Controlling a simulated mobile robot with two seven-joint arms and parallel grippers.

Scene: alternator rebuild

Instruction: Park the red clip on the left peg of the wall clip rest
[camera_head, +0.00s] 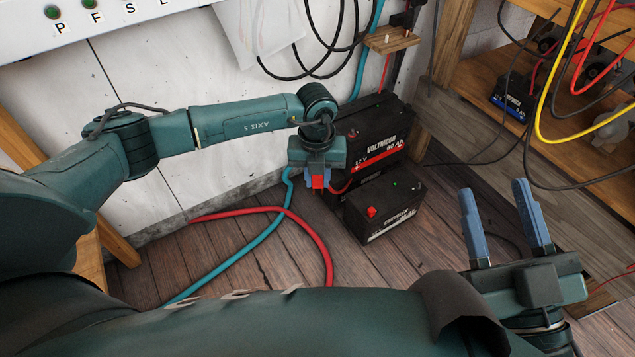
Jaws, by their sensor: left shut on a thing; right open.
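My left gripper (318,186) is shut on the red clip (318,182), pointing down in front of the batteries. Only a small red part of the clip shows between the blue fingers. The wall clip rest (392,42) is a small wooden block at the top, up and to the right of the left gripper. Two short pale pegs show on it; the left peg (387,40) looks bare. A dark object (404,19) is just behind the right peg. My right gripper (494,188) is open and empty at the lower right.
A large black battery (372,135) and a smaller one (385,212) with red and green terminals stand right of the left gripper. Black cable loops (305,70) hang on the wall left of the rest. Red and teal cables lie on the plank floor. A wooden shelf (490,75) stands right.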

